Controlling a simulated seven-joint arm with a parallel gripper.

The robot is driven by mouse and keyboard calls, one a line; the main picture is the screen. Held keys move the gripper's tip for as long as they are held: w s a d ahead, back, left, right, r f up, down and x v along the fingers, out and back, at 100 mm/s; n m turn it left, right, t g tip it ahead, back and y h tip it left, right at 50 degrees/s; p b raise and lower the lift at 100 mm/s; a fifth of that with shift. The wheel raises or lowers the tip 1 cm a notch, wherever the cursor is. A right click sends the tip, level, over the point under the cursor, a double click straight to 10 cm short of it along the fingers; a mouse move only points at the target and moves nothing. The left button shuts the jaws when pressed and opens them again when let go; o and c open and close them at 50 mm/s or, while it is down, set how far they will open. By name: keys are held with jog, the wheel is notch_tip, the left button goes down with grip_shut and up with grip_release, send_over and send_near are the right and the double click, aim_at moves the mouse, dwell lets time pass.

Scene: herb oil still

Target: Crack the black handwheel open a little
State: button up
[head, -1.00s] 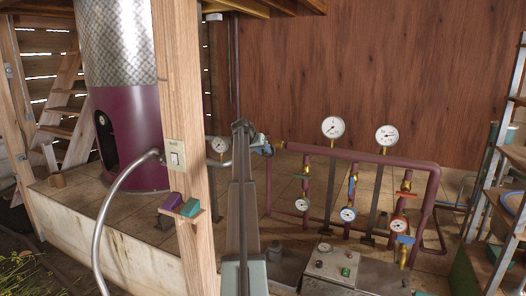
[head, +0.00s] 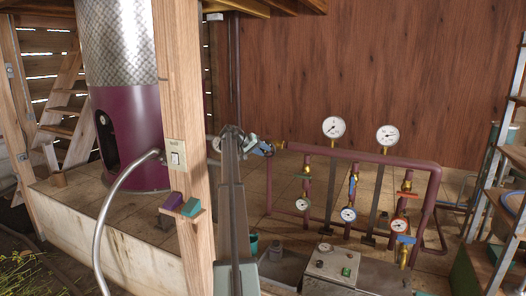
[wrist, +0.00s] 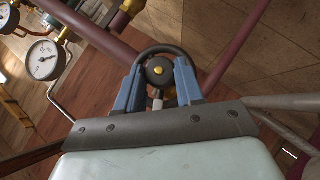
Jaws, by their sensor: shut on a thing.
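The black handwheel (wrist: 163,49) shows in the wrist view as a dark ring with a yellow-centred hub. My gripper (wrist: 160,70) has its two blue fingers on either side of the wheel, shut on it. The fingers cover parts of the wheel's sides. In the head view my gripper (head: 262,148) is at the left end of the purple pipework, beside a brass fitting (head: 281,145). The wheel itself cannot be made out there, and how far it is turned cannot be told.
Purple pipes (head: 370,158) with several valves and gauges stand right of my gripper. A metal control box (head: 332,262) sits in front. A wooden post (head: 186,120) with a switch and a curved grey hose (head: 118,190) are at left. A shelf rack (head: 490,190) is at right.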

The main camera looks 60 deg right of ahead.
jog(key=shift+w+f+n+g+h, duration=0.15)
jog(key=shift+n+g+h, duration=0.1)
jog(key=shift+n+g, duration=0.45)
jog(key=shift+w+f+n+g+h, duration=0.1)
jog(key=shift+n+g+h, duration=0.25)
jog(key=shift+g, duration=0.55)
jog(key=o, duration=1)
jog(key=shift+o, duration=0.2)
jog(key=shift+r, duration=0.15)
notch_tip(320, 180, up, 10)
